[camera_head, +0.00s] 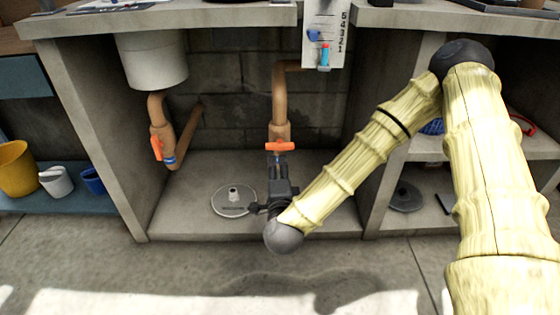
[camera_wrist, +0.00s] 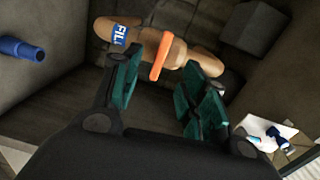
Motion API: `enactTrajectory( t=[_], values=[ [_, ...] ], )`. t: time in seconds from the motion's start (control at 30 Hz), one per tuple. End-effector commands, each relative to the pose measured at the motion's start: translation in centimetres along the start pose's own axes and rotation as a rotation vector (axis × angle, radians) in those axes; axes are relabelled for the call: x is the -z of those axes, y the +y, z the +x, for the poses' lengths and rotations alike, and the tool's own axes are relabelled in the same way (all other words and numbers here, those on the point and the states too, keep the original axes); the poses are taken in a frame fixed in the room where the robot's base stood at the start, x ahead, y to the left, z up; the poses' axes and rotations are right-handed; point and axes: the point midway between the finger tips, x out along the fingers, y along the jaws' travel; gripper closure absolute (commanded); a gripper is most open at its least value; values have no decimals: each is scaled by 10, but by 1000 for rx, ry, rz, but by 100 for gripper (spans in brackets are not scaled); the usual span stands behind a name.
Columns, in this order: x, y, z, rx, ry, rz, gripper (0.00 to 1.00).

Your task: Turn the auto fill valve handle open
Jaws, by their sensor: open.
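The orange valve handle (camera_head: 280,146) sits on a tan pipe (camera_head: 279,100) inside the open cabinet, right of centre in the head view. In the wrist view the orange handle (camera_wrist: 161,57) crosses the pipe beside a blue label (camera_wrist: 120,37) whose visible letters start "FIL". My gripper (camera_head: 279,163) is just below the handle in the head view, pointing up toward it. In the wrist view my gripper (camera_wrist: 158,75) is open, with green finger pads on either side of the handle. I cannot tell whether either pad touches it.
A second orange handle (camera_head: 157,147) is on the left pipe, below a white cylinder (camera_head: 152,62). A numbered white panel (camera_head: 325,35) hangs above right. A round grey plate (camera_head: 233,200) lies on the cabinet floor. The right cabinet wall (camera_head: 382,180) stands near my arm.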

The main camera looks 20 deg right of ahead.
Motion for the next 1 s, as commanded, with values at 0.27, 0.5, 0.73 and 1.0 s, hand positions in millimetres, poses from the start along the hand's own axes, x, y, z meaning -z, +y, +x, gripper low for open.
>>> enactTrajectory(
  t=[0.27,0.5,0.73,1.0],
  values=[
    [7,1,8,39,39,50,57],
    [9,2,34,41,42,52,57],
    [10,1,72,40,41,50,57],
    [11,-2,105,39,40,50,57]
  ],
)
